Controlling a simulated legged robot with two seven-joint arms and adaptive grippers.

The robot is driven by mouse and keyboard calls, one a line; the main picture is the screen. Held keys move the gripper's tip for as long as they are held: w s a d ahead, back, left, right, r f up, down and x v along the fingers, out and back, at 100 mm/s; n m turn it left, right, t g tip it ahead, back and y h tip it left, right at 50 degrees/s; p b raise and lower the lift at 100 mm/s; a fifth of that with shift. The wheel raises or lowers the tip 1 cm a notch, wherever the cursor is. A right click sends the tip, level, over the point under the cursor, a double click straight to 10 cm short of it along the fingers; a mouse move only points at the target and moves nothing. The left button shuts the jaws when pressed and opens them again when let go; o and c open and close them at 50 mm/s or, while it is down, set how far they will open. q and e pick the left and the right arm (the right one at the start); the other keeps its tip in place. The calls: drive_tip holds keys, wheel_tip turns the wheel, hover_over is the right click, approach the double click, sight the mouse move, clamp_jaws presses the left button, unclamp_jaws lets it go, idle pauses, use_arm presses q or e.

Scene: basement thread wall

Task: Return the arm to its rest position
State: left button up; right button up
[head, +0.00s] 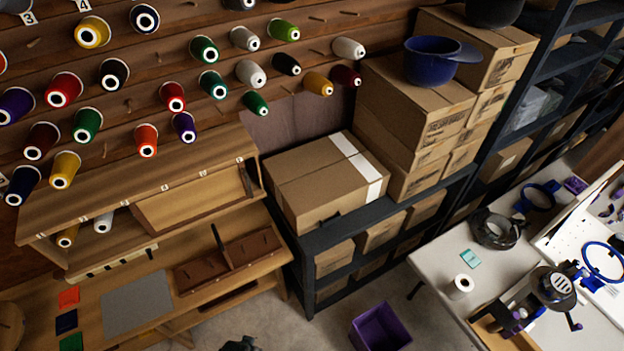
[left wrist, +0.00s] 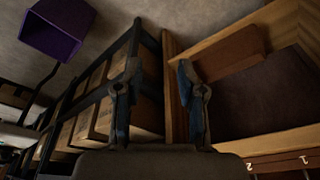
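My left gripper (left wrist: 158,68) shows in the left wrist view with its two fingers spread apart and nothing between them. Behind the fingers are the side of the wooden bench and the dark shelf of boxes; the fingers do not visibly touch either. In the head view a small dark shape (head: 240,344) is cut off at the bottom edge, and it looks like part of a gripper of mine. Its fingers cannot be made out there. My right gripper cannot be identified in either view.
The wooden bench (head: 135,308) stands left, under a wall of thread cones. A dark metal shelf (head: 308,262) bears cardboard boxes (head: 325,184). A purple bin (head: 380,328) sits on the floor, also in the left wrist view (left wrist: 55,30). A white table (head: 433,262) stands right.

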use_arm(q)
drive_tip(key=s+f+g+b, duration=0.1)
drive_tip(key=s+f, duration=0.2)
drive_tip(key=f, duration=0.5)
drive_tip(key=s+f, duration=0.4)
drive_tip(key=f, duration=0.5)
drive_tip(key=s+a+f+b, duration=0.1)
drive_tip(key=s+a+f, duration=0.2)
drive_tip(key=s+f, duration=0.7)
drive_tip(key=s, duration=0.3)
drive_tip(key=shift+s+a+f+g, duration=0.25)
drive_tip(key=shift+f+g, duration=0.15)
